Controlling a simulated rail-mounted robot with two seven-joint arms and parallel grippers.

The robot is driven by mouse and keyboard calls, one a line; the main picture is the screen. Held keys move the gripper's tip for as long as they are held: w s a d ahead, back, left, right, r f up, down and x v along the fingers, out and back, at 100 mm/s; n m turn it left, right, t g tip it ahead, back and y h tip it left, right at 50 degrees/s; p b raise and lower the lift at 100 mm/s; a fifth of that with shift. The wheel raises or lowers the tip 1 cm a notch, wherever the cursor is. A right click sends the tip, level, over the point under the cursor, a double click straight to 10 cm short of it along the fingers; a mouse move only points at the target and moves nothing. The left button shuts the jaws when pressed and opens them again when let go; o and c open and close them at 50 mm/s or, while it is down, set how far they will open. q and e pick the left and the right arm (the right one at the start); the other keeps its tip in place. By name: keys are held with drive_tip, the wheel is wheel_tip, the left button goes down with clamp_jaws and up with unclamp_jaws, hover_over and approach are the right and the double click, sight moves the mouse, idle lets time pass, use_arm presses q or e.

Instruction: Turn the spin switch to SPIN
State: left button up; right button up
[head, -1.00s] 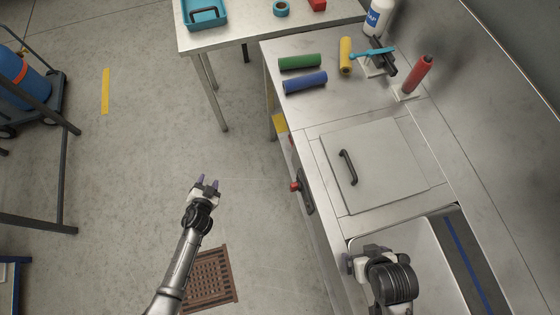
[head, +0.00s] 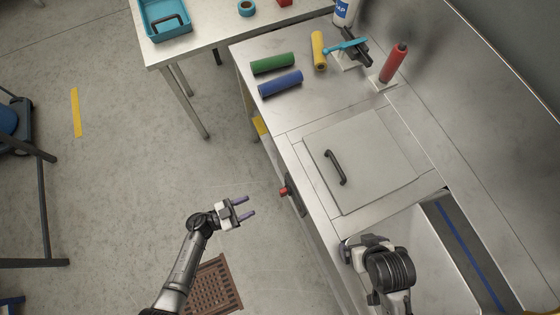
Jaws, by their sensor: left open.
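A red knob (head: 284,191) stands out from a dark plate (head: 294,198) on the side face of the steel counter. It looks like the spin switch, but no lettering or setting is readable. My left gripper (head: 248,206) is open and empty, a short way left of the knob, with its two fingers pointing right toward it and not touching it. My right gripper (head: 352,250) is over the near part of the counter by the basin; its fingers are hidden, so I cannot tell its opening.
The counter has a closed lid (head: 365,165) with a black handle (head: 335,167). Green (head: 272,64), blue (head: 280,83) and yellow (head: 319,50) rolls and a red cylinder (head: 394,64) stand or lie farther back. A floor grate (head: 215,288) is below my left arm. Floor left of the counter is clear.

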sight(280, 191)
use_arm(q)
drive_tip(key=b+x, duration=0.1)
drive_tip(key=x, duration=1.1)
drive_tip(key=shift+w+d, duration=0.15)
drive_tip(key=shift+d, duration=0.2)
clamp_jaws()
